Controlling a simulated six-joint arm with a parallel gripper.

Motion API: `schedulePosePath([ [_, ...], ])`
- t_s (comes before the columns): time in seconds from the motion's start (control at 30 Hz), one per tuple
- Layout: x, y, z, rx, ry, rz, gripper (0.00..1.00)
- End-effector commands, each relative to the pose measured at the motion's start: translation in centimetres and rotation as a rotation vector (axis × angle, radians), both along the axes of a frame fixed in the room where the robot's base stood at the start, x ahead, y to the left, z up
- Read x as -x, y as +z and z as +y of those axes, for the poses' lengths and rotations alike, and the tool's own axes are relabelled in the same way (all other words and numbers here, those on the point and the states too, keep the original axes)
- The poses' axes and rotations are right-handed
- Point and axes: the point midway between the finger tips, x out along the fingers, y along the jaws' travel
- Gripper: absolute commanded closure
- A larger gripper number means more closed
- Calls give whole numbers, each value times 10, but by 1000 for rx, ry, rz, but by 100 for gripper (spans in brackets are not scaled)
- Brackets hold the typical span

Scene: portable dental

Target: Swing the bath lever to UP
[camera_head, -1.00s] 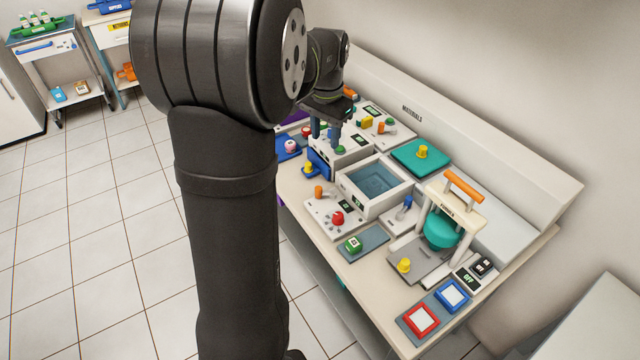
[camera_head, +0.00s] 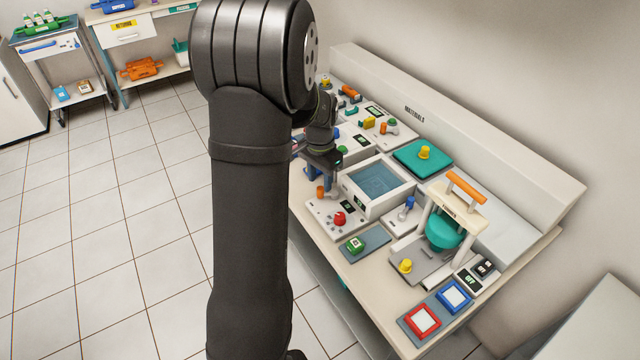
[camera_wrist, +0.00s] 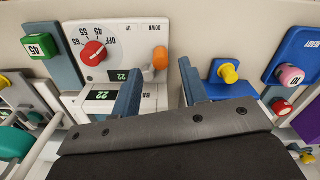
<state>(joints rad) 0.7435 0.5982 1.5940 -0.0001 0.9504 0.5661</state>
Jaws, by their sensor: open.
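The bath lever has an orange end (camera_wrist: 160,55) and sits at the DOWN side of its white panel (camera_wrist: 100,40) in the wrist view. The UP label (camera_wrist: 128,27) is to its left. In the head view the orange end (camera_head: 320,191) shows by the red dial, in front of the water bath (camera_head: 376,182). My gripper (camera_wrist: 159,67) is open and empty. Its two blue-grey fingers lie either side of the lever in the wrist picture, apart from it as far as I can tell. In the head view my arm partly hides the gripper.
A red dial (camera_wrist: 93,53) is left of the lever on the same panel. A blue block with a yellow knob (camera_wrist: 228,73) stands to the right. A green 45 cube (camera_wrist: 40,46) is at the far left. Two displays read 22.

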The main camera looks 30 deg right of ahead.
Motion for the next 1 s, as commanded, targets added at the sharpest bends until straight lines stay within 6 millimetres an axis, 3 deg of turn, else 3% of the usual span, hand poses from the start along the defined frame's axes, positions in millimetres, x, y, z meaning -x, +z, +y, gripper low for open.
schedulePosePath([
  [0.2, 0, -23, 0, 1, 0, 0, 60],
  [0.53, 0, -26, 0, 1, 0, -1, 60],
  [0.77, 0, -26, 0, 1, 0, -1, 100],
  [1.0, 0, -25, 0, 1, 14, -1, 100],
])
